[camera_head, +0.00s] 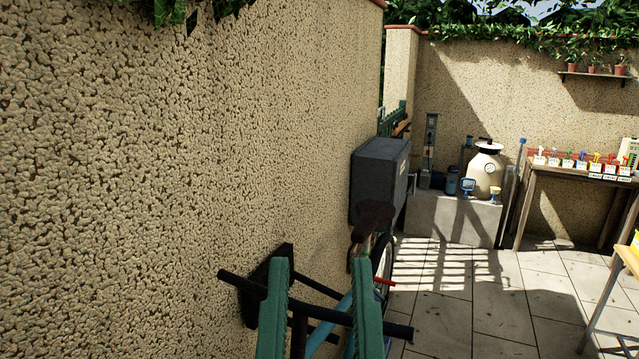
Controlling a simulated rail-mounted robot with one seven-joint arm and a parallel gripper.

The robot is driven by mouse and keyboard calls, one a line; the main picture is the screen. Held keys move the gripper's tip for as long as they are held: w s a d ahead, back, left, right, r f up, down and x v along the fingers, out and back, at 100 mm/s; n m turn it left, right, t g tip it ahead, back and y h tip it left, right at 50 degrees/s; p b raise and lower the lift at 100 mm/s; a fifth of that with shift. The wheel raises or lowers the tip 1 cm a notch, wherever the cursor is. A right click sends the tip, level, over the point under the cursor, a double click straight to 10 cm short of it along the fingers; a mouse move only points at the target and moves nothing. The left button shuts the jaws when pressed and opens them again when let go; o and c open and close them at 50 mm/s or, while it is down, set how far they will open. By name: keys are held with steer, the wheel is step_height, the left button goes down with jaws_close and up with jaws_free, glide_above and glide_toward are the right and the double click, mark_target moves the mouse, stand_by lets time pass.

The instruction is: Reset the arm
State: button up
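My gripper (320,262) stands at the bottom centre. Its two green, ridged fingers point up the picture with a wide gap between them, so it is open. Dark bars and a teal bicycle frame show through the gap, and I see nothing clasped. The rest of my arm is out of view below.
The rough stone wall (180,150) runs close along the left. A dark bracket (268,275) and the bicycle (382,262) are beside it. A dark grey box (380,180) hangs beyond. A wooden table (560,172) stands at the far right. The tiled floor (450,310) has open room.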

step_height(320, 180, up, 29)
steer(key=p, duration=2.5)
steer(key=shift+a+f, duration=0.15)
steer(key=shift+a, duration=0.05)
